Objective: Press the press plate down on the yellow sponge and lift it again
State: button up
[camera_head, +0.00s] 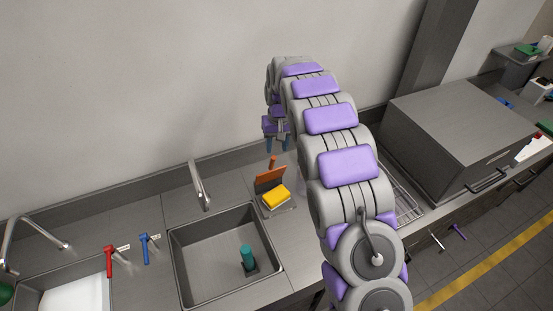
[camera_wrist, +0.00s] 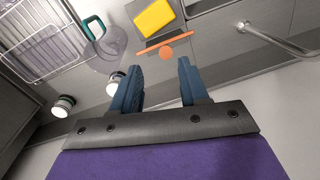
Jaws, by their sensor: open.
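The yellow sponge (camera_head: 276,195) lies on a small grey base on the counter, just right of the sink. The orange press plate (camera_head: 270,178) stands raised and tilted behind the sponge, with an orange knob (camera_head: 273,161) at its top. In the wrist view, the sponge (camera_wrist: 154,16) is at the top, and the plate (camera_wrist: 152,45) shows nearly edge-on, with its knob just beyond the fingertips. My gripper (camera_head: 277,146) is above and behind the plate, pointing down. Its blue fingers (camera_wrist: 160,78) are apart and empty, and I see no contact with the knob.
A sink (camera_head: 185,288) with a teal-handled item (camera_head: 248,257) lies left of the sponge, with a faucet (camera_head: 199,185) behind it. In the wrist view, a clear jug (camera_wrist: 108,45) and a wire rack (camera_wrist: 40,40) are at left. A large grey box (camera_head: 455,125) stands at right.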

aim_at(272, 160)
jog(key=f, duration=0.2)
jog(key=a+f, duration=0.1)
jog(key=f, duration=0.4)
jog(key=shift+a+f+p, duration=0.15)
jog(key=shift+f+p, duration=0.05)
jog(key=shift+p, duration=0.1)
jog(key=shift+d+f, duration=0.1)
jog(key=shift+d, duration=0.25)
jog(key=shift+s+a, duration=0.1)
jog(key=shift+a, duration=0.6)
jog(key=shift+c, duration=2.1)
jog(key=shift+d, duration=0.4)
grip_shut()
jog(key=shift+a, duration=0.1)
jog(key=shift+a, duration=0.1)
